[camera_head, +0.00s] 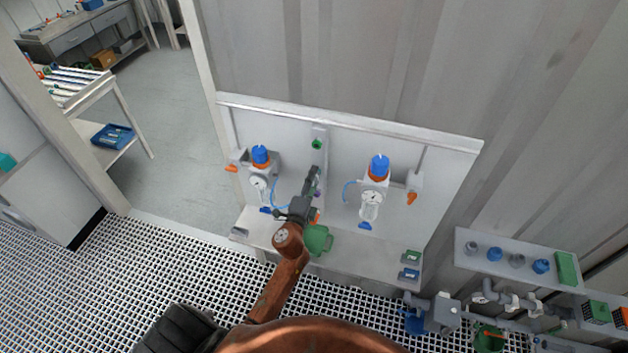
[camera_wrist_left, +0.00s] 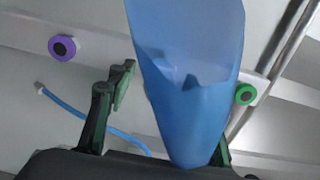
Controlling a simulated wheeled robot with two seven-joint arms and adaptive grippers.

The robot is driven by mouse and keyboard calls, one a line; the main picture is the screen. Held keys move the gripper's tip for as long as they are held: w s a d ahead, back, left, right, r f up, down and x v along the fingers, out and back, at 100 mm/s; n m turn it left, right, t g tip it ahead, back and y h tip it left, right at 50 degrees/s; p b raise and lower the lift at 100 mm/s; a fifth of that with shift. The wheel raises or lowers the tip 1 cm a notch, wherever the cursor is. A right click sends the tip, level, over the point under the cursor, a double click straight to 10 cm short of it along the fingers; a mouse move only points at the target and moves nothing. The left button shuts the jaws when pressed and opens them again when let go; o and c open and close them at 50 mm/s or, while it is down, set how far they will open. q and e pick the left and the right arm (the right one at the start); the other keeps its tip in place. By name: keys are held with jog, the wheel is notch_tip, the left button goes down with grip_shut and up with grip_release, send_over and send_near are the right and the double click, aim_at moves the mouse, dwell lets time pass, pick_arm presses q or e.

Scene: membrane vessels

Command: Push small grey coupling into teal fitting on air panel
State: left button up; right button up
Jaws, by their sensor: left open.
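The white air panel (camera_head: 255,121) stands against the wall, with a central strip. A green-ringed fitting (camera_head: 317,144) sits high on the strip, and it also shows in the left wrist view (camera_wrist_left: 244,94). A purple-ringed fitting (camera_wrist_left: 62,47) is on the same strip. I cannot tell which ring the task calls teal. My left gripper (camera_head: 314,178) is in front of the strip, below the green fitting. Its fingers (camera_wrist_left: 160,110) stand apart. A blue translucent piece (camera_wrist_left: 190,80) looms large between them; whether they touch it is unclear. I cannot make out the small grey coupling. My right gripper is not in view.
Gauge units with blue knobs (camera_head: 261,155) (camera_head: 379,165) flank the strip, with orange handles and blue hoses. A thin blue hose (camera_wrist_left: 97,124) passes behind the left finger. A shelf (camera_head: 470,262) with blue and grey parts is at the right. Piping lies below it.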

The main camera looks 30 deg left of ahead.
pick_arm(q)
jog(key=shift+s+d+f, duration=0.1)
jog(key=shift+s, duration=0.2)
jog(key=v, duration=1.1)
jog(key=shift+s, duration=0.2)
jog(key=shift+d, duration=0.1)
